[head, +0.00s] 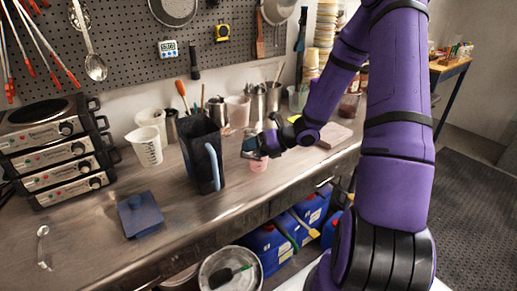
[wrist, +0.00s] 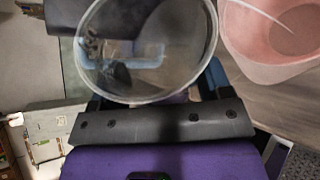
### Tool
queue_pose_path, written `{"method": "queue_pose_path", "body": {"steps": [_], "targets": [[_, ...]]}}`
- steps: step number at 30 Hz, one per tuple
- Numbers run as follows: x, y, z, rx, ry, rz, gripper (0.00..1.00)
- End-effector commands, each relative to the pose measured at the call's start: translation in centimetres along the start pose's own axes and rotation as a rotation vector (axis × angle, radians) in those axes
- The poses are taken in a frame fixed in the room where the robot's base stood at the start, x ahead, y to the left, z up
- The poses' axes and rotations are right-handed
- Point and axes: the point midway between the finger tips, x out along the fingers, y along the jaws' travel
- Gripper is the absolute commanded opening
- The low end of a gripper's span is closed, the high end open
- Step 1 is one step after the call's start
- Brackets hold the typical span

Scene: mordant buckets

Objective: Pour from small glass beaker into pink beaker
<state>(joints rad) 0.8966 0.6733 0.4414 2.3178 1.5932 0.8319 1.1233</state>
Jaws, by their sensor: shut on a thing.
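My gripper (head: 252,148) is over the front part of the steel bench, to the right of the dark pitcher. In the wrist view my gripper (wrist: 152,92) is shut on the small glass beaker (wrist: 132,88), a clear round vessel whose open rim faces the camera. Its contents cannot be told. The pink beaker (head: 259,164) stands on the bench just below my gripper in the head view. In the wrist view the pink beaker (wrist: 268,72) is to the right of the glass beaker, with a thin pale rod or line across its opening.
The tall dark pitcher (head: 202,153) with a blue handle stands close to the left of my gripper. White measuring cups (head: 147,147) and steel cups with tools (head: 256,103) stand behind. A pale pink slab (head: 328,135) lies to the right.

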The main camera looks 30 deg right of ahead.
Motion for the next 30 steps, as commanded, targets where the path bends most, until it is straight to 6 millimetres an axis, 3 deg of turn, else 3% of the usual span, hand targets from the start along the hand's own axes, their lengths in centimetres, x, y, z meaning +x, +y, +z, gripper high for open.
{"method": "queue_pose_path", "body": {"steps": [30], "targets": [[0.11,-0.15,-0.15,0.068,0.02,0.029,0.38]]}}
